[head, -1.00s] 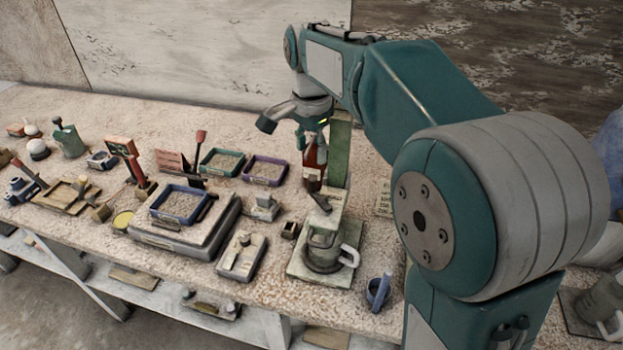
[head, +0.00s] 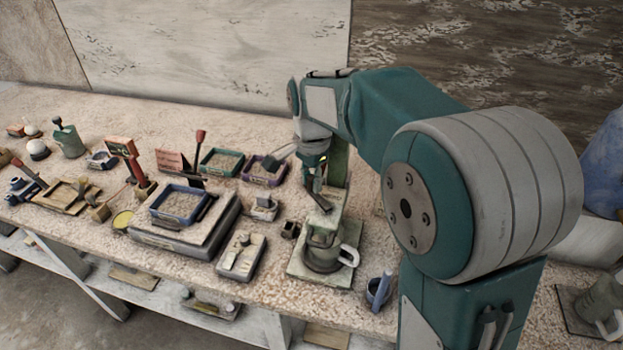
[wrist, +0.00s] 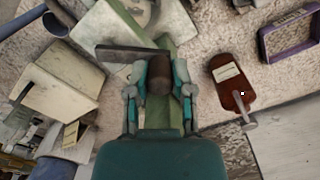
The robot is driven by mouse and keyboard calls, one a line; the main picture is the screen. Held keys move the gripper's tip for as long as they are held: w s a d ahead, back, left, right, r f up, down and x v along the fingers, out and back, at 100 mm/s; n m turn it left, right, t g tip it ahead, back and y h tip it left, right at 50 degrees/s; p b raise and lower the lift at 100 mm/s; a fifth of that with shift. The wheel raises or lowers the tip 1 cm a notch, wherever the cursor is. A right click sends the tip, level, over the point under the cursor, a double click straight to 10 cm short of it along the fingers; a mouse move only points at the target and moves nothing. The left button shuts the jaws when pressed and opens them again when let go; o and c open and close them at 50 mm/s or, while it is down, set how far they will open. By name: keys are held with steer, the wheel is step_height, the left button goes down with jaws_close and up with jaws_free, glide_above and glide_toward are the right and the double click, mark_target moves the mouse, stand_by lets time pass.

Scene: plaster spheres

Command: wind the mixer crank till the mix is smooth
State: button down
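The mixer has a pale green upright post (head: 340,165) and a flat base, with a grey jug (head: 322,257) with a white handle on the base. The crank's flat arm (wrist: 112,52) runs left from its dark brown handle (wrist: 158,76) in the wrist view. My gripper (head: 314,182) is at the crank, above the jug. In the wrist view my gripper (wrist: 160,68) has one finger on each side of the brown handle, close against it, and looks shut on it. The mix inside the jug is hidden.
A purple tray (head: 262,170), a scale with a blue tray (head: 181,204) and a small block tool (head: 242,256) lie left of the mixer. A blue-grey cup (head: 378,291) stands near the front edge.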

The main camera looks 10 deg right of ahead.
steer(key=shift+a, duration=0.15)
steer(key=s+n, duration=0.3)
steer(key=n, duration=0.4)
steer(key=s+a+n, duration=0.1)
steer(key=s+n, duration=0.2)
steer(key=n, duration=0.5)
steer(key=s+n, duration=0.3)
steer(key=n, duration=0.4)
steer(key=shift+a+n, duration=0.2)
steer(key=shift+n, duration=0.1)
steer(key=shift+s+d+n, duration=0.25)
steer(key=shift+d+n, duration=0.1)
steer(key=shift+n, duration=0.5)
steer(key=shift+s+d+n, duration=0.25)
steer(key=shift+d+n, duration=0.05)
steer(key=shift+n, duration=0.55)
